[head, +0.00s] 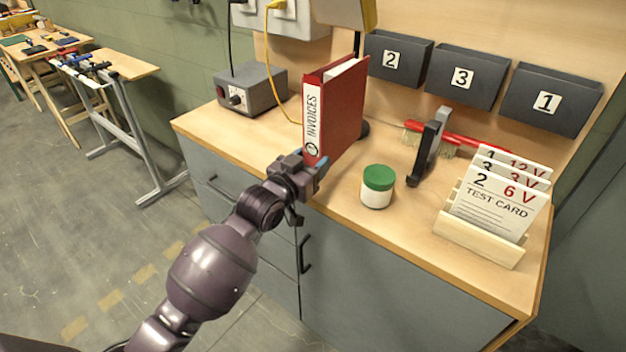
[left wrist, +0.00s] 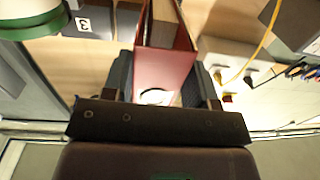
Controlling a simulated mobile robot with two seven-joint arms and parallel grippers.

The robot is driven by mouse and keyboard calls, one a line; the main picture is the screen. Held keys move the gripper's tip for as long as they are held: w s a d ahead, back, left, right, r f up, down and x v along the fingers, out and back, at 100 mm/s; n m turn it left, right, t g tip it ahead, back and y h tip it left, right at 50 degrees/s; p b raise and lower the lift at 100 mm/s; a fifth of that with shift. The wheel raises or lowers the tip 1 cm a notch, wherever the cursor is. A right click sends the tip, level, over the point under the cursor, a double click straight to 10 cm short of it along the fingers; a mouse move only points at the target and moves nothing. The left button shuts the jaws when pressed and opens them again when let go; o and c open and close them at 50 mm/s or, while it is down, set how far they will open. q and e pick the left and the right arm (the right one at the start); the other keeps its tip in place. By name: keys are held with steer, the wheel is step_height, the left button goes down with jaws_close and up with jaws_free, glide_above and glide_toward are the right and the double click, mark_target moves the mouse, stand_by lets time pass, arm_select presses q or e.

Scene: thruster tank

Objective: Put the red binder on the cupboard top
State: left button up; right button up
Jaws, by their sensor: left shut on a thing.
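The red binder (head: 343,105), with a white spine label reading INVOICES, is upright over the front part of the wooden cupboard top (head: 250,137). My left gripper (head: 316,168) is shut on its lower spine end. In the left wrist view the binder (left wrist: 165,75) sits between the two dark fingers. The gripper hides the binder's lower front corner, and I cannot tell whether its bottom edge touches the cupboard top. My right gripper is not in view.
A grey box with a knob (head: 250,88) stands left of the binder. A green-lidded jar (head: 377,187), a dark upright object (head: 430,147), a red-handled brush (head: 455,135) and a test card holder (head: 482,238) stand to the right. Numbered wall bins (head: 462,77) hang behind.

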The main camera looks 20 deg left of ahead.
arm_select(q)
steer(key=shift+f, duration=0.2)
step_height(320, 180, down, 5)
steer(key=shift+r+b, duration=0.15)
steer(key=shift+b, duration=0.55)
steer(key=shift+w, duration=0.15)
steer(key=shift+r, duration=0.1)
steer(key=o, duration=0.8)
steer(key=shift+f, duration=0.25)
steer(key=o, duration=0.4)
